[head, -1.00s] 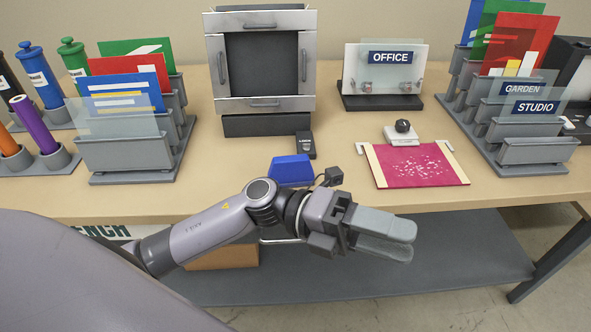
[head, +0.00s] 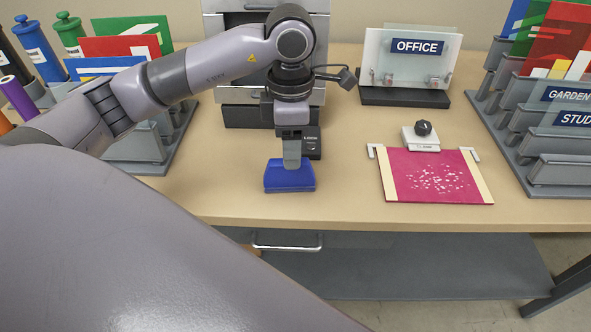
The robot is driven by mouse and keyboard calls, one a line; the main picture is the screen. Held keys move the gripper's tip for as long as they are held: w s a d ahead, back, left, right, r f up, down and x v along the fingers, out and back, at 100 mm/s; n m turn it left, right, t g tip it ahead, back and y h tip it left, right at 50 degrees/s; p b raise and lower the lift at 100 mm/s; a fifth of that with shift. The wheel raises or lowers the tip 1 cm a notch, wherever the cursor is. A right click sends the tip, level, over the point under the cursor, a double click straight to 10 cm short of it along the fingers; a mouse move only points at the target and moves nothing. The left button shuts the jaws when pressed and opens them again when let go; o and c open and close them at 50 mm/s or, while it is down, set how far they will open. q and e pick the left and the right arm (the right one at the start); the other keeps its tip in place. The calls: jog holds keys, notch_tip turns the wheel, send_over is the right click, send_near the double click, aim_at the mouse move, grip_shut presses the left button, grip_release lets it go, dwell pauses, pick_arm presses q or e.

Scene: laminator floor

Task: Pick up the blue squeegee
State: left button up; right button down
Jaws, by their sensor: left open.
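The blue squeegee (head: 290,181) lies on the bench top near its front edge. My left gripper (head: 291,163) comes down from above and points at it. Its fingertips overlap the squeegee's back part in the picture. The jaws are open, but only one finger shows clearly. I cannot tell whether the fingers straddle the squeegee or hang just above it. My right gripper is not in the head view.
A small black block (head: 313,148) stands right behind the squeegee, close to my gripper. A grey framed unit (head: 240,117) is behind it. To the right lie a magenta sheet (head: 436,176) and an OFFICE sign stand (head: 405,97). Bench top (head: 345,200) between is clear.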

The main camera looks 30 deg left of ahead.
aim_at(289, 175)
pick_arm(q)
jog(key=f, duration=0.3)
jog(key=f+p, duration=0.1)
jog(key=f, duration=0.2)
jog(key=shift+s+d+f, duration=0.1)
jog(key=shift+s, duration=0.1)
grip_shut()
